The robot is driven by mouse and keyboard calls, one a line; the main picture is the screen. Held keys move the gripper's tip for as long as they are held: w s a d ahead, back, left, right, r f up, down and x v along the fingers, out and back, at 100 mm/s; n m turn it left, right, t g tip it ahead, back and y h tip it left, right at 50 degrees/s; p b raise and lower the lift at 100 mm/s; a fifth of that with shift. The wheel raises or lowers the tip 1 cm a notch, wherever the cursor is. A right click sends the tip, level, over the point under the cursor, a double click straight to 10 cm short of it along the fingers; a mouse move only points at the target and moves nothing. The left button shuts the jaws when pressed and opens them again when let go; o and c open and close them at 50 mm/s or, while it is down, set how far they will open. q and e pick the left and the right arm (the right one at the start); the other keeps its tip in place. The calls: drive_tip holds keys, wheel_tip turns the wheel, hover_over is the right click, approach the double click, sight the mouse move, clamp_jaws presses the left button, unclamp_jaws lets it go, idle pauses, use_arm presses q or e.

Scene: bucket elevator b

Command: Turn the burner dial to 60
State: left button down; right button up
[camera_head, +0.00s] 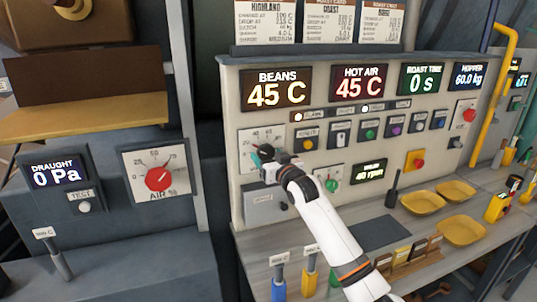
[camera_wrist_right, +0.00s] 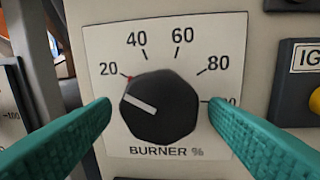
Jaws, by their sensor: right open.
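The burner dial is a black knob (camera_wrist_right: 160,107) on a white scale plate (camera_wrist_right: 200,40) in the right wrist view. Its white pointer line aims left and slightly up, below the 20 mark. A small red mark sits at the knob's edge near 20. The 60 is at the upper right of the knob. My right gripper (camera_wrist_right: 160,106) is open, with one teal fingertip on each side of the knob and visible gaps between. The fingers partly cover the 100 label. In the head view my right gripper (camera_head: 262,154) is in front of the burner plate (camera_head: 246,136), hiding most of the knob.
An ignition plate with a yellow button (camera_wrist_right: 315,100) is right of the dial. A red air dial (camera_head: 158,179) is on a panel to the left. Displays read beans 45 C (camera_head: 278,89) and hot air 45 C (camera_head: 361,84). Yellow bowls (camera_head: 423,203) stand on the bench at right.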

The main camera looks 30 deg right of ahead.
use_arm(q)
drive_tip(key=shift+s, duration=0.1)
use_arm(e)
drive_tip(key=shift+w, duration=0.2)
use_arm(q)
drive_tip(key=shift+s, duration=0.2)
use_arm(e)
drive_tip(key=c, duration=1)
use_arm(q)
drive_tip(key=shift+s, duration=0.2)
use_arm(e)
drive_tip(key=shift+o, duration=0.2)
